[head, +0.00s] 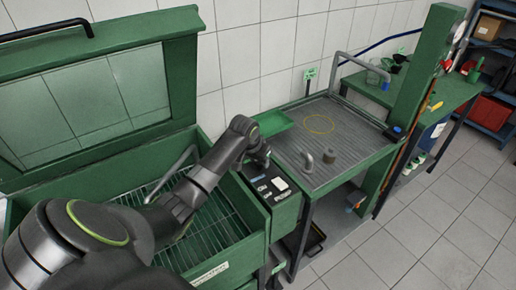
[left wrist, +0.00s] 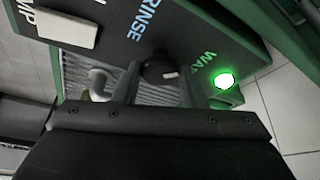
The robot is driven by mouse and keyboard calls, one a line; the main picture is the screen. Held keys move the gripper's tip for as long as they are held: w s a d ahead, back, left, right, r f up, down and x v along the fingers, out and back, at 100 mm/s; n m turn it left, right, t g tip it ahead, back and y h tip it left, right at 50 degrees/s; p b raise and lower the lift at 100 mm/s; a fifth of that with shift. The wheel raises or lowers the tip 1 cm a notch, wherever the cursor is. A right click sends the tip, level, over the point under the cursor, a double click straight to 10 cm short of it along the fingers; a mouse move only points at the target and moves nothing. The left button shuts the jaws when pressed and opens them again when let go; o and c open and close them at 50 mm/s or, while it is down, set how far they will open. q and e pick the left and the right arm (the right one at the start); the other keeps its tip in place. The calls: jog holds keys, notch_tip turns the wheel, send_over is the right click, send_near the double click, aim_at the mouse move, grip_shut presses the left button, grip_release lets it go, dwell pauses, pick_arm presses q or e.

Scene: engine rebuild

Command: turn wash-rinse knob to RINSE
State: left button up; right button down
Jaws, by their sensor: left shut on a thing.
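The wash-rinse knob (left wrist: 158,70) is dark and round, with a small light mark on its right side, towards the WASH label. It sits on the dark control panel (left wrist: 90,28) between the blue RINSE label (left wrist: 142,18) and the green WASH label (left wrist: 210,60). My left gripper (left wrist: 158,82) is shut on the knob, one finger on each side. In the head view my left gripper (head: 260,161) is at the back edge of the control panel (head: 278,196), and the knob is hidden there. My right gripper is not in view.
A green lamp (left wrist: 225,80) glows beside WASH. The green washer lid (head: 95,85) stands open at left. Tiled floor (head: 440,215) is clear at right.

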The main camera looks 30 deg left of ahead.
pick_arm(q)
jog(key=n+p, duration=0.2)
jog(key=n+y+p, duration=0.1)
jog(key=p, duration=0.1)
jog(key=shift+w+d+r+n+y, duration=0.1)
jog(key=shift+d+r+n+y, duration=0.1)
jog(key=shift+r+n+y, duration=0.15)
jog(key=n+p, duration=0.1)
jog(key=n+y+p, duration=0.1)
jog(key=n, duration=0.1)
jog(key=shift+w+d+f+n+g, duration=0.15)
jog(key=shift+n+g, duration=0.1)
jog(key=shift+g, duration=0.15)
jog(key=n+y+p, duration=0.1)
jog(key=n, duration=0.1)
jog(key=shift+n+g, duration=0.3)
jog(key=shift+w+f+n+g+y, duration=0.1)
jog(key=shift+n+g+y, duration=0.3)
jog(key=shift+n, duration=1)
jog(key=o, duration=1)
